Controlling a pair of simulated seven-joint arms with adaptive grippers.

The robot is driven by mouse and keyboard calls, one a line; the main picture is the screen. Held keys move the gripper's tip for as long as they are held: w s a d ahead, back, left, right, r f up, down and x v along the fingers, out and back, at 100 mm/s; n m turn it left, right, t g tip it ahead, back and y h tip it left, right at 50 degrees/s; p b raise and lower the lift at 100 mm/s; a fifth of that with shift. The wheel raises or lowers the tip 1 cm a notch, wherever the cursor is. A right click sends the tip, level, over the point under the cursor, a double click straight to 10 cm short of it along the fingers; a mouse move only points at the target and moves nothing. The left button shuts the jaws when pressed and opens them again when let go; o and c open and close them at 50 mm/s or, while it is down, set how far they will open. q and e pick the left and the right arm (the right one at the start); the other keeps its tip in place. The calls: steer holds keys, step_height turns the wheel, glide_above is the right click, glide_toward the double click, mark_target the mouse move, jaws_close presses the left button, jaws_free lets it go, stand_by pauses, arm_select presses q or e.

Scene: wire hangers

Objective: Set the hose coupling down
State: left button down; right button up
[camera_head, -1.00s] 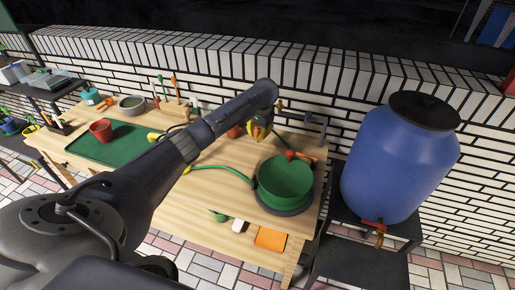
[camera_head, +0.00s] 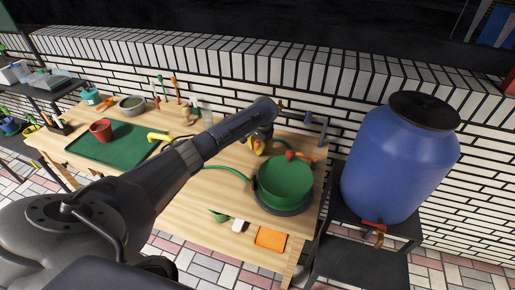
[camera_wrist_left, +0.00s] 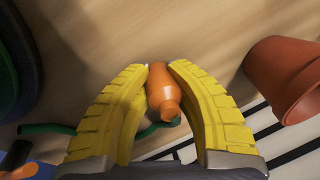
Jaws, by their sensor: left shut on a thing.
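The hose coupling (camera_wrist_left: 164,92) is a small orange piece between the fingertips in the left wrist view. My left gripper (camera_wrist_left: 160,75), with yellow ridged fingers, is shut on it. The bare wooden tabletop shows beyond the fingertips; I cannot tell whether the coupling touches it. In the head view my left gripper (camera_head: 257,146) is over the back right of the wooden bench (camera_head: 205,206), behind the green hose reel (camera_head: 284,183). The coupling cannot be made out clearly there. My right gripper is not in view.
A terracotta pot (camera_wrist_left: 289,76) stands close to the right of the fingers. A green hose (camera_wrist_left: 48,128) lies nearby. An orange cloth (camera_head: 270,238) lies at the bench front. A blue barrel (camera_head: 402,160) stands right of the bench.

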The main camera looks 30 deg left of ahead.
arm_select(q)
steer(key=c, duration=1.6)
jaws_free()
steer(key=shift+f, duration=0.1)
steer(key=v, duration=1.2)
